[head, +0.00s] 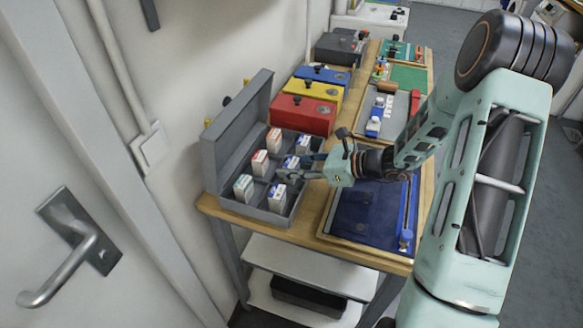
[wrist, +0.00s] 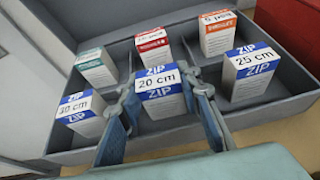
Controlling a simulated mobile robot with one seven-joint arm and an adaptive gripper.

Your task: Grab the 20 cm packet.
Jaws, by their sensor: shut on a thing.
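The 20 cm packet (wrist: 160,101) is a white carton with a blue ZIP band and a "20 cm" label, upright in the near middle compartment of a grey box in the wrist view. It also shows in the head view (head: 290,162), partly hidden by my gripper. My gripper (wrist: 166,95) has one finger on each side of it and is shut on it. In the head view my gripper (head: 291,174) reaches into the box from the right. The packet looks still within its compartment; I cannot tell whether it touches the floor.
The open grey box (head: 238,208) holds other packets: a 25 cm one (wrist: 249,76) at right, a blue-banded one (wrist: 82,114) at left, and teal (wrist: 97,70), red (wrist: 153,50) and orange (wrist: 218,36) ones behind. Dividers separate them. A blue tray (head: 365,215) lies right of the box.

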